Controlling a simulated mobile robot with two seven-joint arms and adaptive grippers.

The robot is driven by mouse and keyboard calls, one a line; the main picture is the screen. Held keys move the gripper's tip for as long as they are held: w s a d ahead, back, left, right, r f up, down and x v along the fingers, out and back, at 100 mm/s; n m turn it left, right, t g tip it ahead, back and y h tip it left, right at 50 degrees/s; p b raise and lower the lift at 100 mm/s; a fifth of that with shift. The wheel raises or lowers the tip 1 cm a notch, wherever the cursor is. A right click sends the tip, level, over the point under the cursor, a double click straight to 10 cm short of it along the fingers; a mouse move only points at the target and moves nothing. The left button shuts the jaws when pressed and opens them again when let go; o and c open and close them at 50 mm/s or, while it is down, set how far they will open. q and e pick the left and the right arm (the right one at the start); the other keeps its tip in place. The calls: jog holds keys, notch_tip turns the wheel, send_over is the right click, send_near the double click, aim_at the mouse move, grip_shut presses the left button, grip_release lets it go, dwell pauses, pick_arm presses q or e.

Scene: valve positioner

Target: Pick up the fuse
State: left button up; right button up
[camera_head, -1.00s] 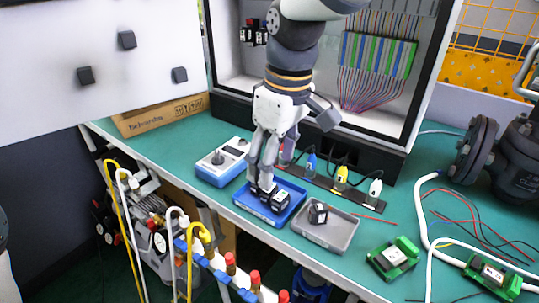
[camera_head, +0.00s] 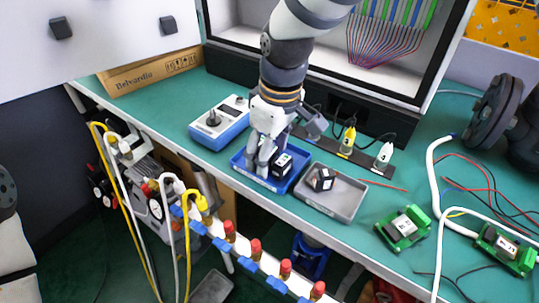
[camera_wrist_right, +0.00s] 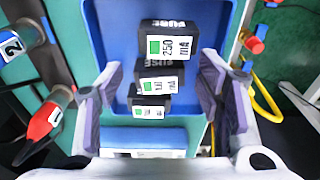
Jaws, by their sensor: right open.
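Three black fuses with white labels and green squares lie in a row in the blue tray (camera_wrist_right: 118,40) in the right wrist view. The largest-looking fuse (camera_wrist_right: 170,50) reads 250 mA; a middle fuse (camera_wrist_right: 160,79) and a lower fuse (camera_wrist_right: 150,107) follow it. In the head view the blue tray (camera_head: 262,182) shows one fuse (camera_head: 282,164) beside the fingers; the others are hidden by the gripper. My right gripper (camera_head: 262,160) points down over the tray. In the wrist view its fingers (camera_wrist_right: 160,92) stand apart on both sides of the row, holding nothing visible. My left gripper is out of view.
A grey tray (camera_head: 345,203) with a black block (camera_head: 321,178) stands right of the blue tray. A blue-white device (camera_head: 220,122) stands left. Labelled connectors (camera_head: 347,140) on a strip and the cabinet are behind. A green fuse holder (camera_head: 403,226) lies at right.

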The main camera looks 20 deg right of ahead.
jog(key=shift+r, duration=0.1)
jog(key=c, duration=0.9)
jog(key=shift+c, duration=0.2)
